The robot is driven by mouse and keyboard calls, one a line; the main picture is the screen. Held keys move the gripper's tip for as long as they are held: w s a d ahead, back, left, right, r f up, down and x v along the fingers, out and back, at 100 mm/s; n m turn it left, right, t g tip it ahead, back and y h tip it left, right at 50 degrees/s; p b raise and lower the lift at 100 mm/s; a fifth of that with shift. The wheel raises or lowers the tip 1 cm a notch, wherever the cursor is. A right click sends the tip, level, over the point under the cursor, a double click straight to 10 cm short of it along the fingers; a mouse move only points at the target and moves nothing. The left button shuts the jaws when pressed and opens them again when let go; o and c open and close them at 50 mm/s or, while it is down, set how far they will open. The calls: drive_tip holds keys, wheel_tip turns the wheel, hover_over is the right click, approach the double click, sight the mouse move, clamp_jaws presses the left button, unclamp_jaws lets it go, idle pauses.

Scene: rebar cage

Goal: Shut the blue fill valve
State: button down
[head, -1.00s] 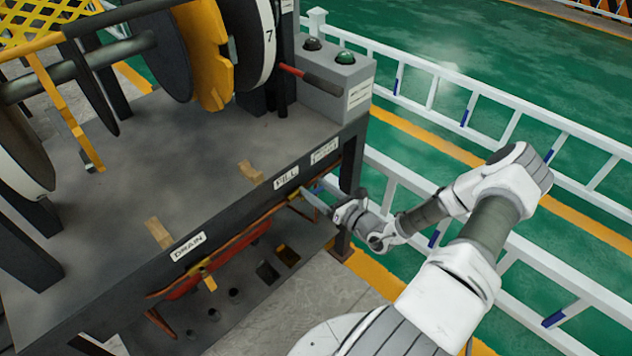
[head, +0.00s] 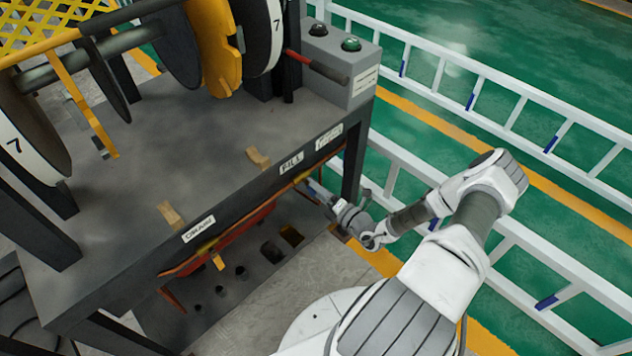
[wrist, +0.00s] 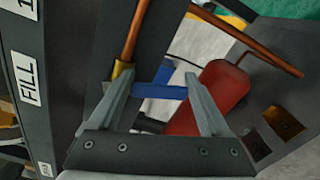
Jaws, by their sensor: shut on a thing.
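The blue fill valve's handle (wrist: 172,91) shows in the wrist view as a flat blue bar between my fingers, beside a brass fitting (wrist: 122,78) on a copper pipe. The bar lies roughly crosswise to that pipe. My gripper (wrist: 160,84) is shut on the handle, its fingers spread apart at the bar's two ends. In the head view my gripper (head: 312,188) reaches under the bench's front edge, below the FILL label (head: 291,164). The handle is too small and covered to make out clearly there.
A red body (wrist: 212,97) lies close to the right finger in the wrist view. The DRAIN label (head: 198,229) is farther left on the bench edge (head: 245,208). A white railing (head: 520,225) runs behind my arm at right.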

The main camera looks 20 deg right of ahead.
drive_tip(key=shift+s+a+f+m, duration=0.2)
drive_tip(key=shift+a+m, duration=0.2)
drive_tip(key=shift+m, duration=0.55)
drive_tip(key=shift+s+a+f+m, duration=0.15)
drive_tip(key=shift+a+m, duration=0.25)
drive_tip(key=shift+m, duration=0.55)
unclamp_jaws()
drive_tip(key=p+v, duration=0.2)
drive_tip(key=v, duration=1.5)
drive_tip(key=shift+s+p, duration=0.2)
drive_tip(key=shift+p, duration=0.2)
drive_tip(key=shift+r, duration=0.1)
